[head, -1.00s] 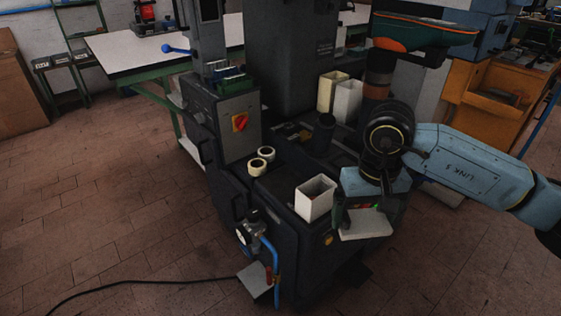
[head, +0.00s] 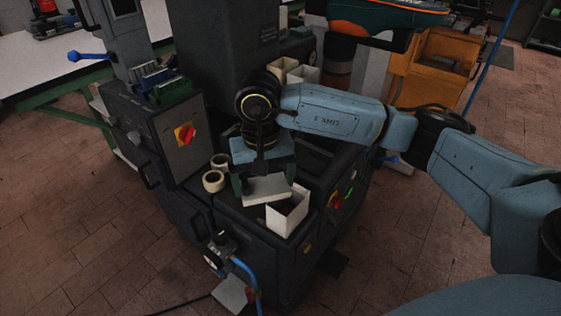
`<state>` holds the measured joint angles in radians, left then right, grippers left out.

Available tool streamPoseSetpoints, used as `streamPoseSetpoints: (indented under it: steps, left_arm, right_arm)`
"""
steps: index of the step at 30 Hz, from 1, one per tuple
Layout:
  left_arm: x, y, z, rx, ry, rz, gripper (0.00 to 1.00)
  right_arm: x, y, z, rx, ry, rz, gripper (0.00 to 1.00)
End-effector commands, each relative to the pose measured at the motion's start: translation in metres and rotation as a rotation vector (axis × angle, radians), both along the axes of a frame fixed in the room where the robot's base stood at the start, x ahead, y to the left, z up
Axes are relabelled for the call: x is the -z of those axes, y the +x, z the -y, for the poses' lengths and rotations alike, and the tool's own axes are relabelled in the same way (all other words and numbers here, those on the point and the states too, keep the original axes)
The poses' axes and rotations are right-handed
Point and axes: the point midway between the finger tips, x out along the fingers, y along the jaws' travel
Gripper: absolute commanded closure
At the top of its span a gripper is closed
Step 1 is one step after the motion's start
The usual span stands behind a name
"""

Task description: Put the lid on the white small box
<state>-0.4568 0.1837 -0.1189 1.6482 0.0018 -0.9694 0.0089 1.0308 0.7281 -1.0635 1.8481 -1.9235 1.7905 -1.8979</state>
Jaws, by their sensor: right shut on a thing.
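The white small box (head: 290,214) stands upright with its top open on the dark top of the machine, near its front right corner. My right gripper (head: 265,180) is shut on the white lid (head: 267,190), a flat pale plate. It holds the lid at the box's upper left side, overlapping part of the opening in the picture. I cannot tell whether the lid touches the box. My left gripper is not in view.
Two tape rolls (head: 213,181) lie left of the lid on the machine top. Taller white containers (head: 303,75) stand behind my right arm. A control box with a red switch (head: 185,134) rises at left. A blue hose (head: 245,270) hangs at the front.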

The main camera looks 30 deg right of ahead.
Motion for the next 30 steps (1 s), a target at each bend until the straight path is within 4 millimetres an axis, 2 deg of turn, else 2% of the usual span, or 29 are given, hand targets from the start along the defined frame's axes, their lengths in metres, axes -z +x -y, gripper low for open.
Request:
streamPoseSetpoints:
  steps: [5, 12, 21, 25, 30]
  left_arm:
    - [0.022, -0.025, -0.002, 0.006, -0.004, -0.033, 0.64]
    - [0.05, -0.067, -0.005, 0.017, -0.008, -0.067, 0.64]
    - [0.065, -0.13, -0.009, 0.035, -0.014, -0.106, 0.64]
    - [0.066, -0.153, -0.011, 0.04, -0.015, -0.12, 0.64]
    - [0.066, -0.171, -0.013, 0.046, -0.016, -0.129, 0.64]
  right_arm:
    - [0.001, 0.016, 0.009, 0.464, -0.002, -0.004, 0.22]
    - [0.016, 0.033, 0.029, 1.138, -0.007, -0.005, 0.22]
    - [0.038, 0.042, 0.061, 1.957, -0.012, -0.003, 0.22]
    - [0.048, 0.042, 0.074, 2.229, -0.013, -0.002, 0.22]
    - [0.056, 0.041, 0.083, 2.435, -0.011, -0.002, 0.22]
